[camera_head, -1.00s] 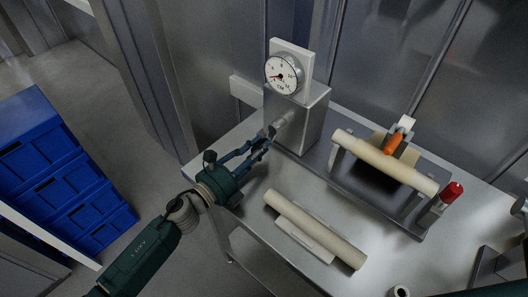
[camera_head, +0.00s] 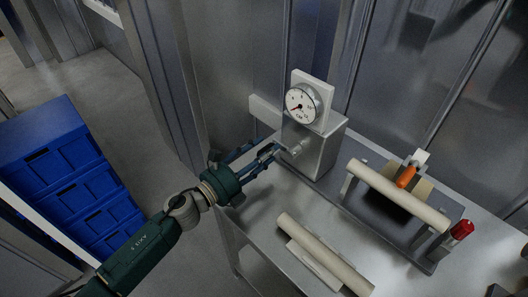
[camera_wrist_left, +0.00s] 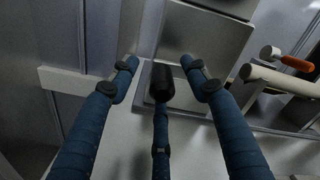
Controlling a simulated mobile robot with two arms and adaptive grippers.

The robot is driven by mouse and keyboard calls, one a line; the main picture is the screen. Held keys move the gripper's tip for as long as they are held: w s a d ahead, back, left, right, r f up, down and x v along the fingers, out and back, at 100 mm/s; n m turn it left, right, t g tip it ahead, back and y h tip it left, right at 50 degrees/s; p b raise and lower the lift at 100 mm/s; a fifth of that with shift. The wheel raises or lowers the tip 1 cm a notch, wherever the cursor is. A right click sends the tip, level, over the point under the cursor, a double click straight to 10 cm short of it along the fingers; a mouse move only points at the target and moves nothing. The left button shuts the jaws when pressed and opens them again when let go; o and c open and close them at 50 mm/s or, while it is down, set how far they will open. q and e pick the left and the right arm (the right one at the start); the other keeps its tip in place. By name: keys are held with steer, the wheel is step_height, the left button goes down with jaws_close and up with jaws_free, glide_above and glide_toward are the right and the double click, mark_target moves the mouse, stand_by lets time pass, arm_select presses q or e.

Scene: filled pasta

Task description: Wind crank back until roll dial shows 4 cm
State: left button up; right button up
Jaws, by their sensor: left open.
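The white round roll dial (camera_head: 304,103) stands on top of the grey box (camera_head: 322,150) in the head view. Its red needle points left and slightly down; its figures are too small to read surely.
A pale roller (camera_head: 398,194) with an orange-handled tool (camera_head: 405,177) sits on the grey machine bed right of the box. A red-capped thing (camera_head: 461,230) stands at its end. Another pale rolling pin (camera_head: 325,252) lies on the metal table in front. Blue crates (camera_head: 65,165) stand left.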

arm_select(q)
steer(key=v, duration=0.9)
steer(key=shift+b, duration=0.4)
